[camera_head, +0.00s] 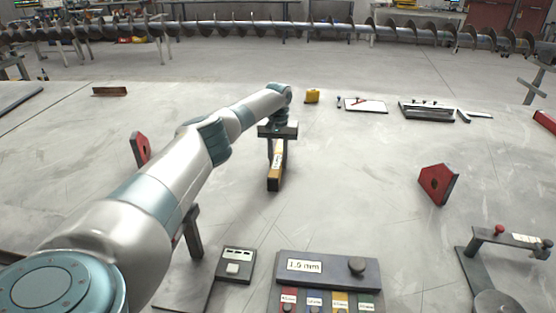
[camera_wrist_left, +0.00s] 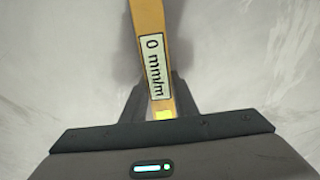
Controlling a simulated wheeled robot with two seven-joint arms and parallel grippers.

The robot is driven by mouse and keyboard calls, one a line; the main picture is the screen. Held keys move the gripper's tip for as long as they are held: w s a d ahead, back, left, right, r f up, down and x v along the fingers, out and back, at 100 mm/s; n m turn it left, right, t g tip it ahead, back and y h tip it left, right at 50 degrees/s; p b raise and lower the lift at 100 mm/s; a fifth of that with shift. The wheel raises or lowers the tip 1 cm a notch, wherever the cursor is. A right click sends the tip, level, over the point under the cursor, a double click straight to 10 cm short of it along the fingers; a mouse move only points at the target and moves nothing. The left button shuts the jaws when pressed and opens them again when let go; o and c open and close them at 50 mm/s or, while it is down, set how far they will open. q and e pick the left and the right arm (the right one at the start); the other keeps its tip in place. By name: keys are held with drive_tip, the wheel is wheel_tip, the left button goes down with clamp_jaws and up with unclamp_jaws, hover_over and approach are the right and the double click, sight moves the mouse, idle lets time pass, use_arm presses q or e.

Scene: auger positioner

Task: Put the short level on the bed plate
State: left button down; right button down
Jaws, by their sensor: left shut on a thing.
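The short level (camera_head: 275,178) is a narrow yellow bar with dark ends in the head view. In the left wrist view the level (camera_wrist_left: 149,35) carries a white label reading "0 mm/m". My left gripper (camera_head: 278,152) points down and is shut on the level, with its fingers on either side of the bar. The bed plate (camera_head: 350,185) is the wide, pale grey, scratched surface below. I cannot tell whether the level touches it. My right gripper is not in view.
Red blocks (camera_head: 438,184) stand to the right and left on the plate. A yellow item (camera_head: 312,96) and a dark tray (camera_head: 427,112) lie further back. A long auger (camera_head: 230,29) crosses the background.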

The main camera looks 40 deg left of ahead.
sight(278, 157)
use_arm(q)
drive_tip(key=c, duration=1.4)
unclamp_jaws()
drive_tip(key=shift+f, duration=0.1)
wheel_tip(278, 157, up, 12)
drive_tip(key=b, duration=0.1)
drive_tip(key=shift+o, duration=0.3)
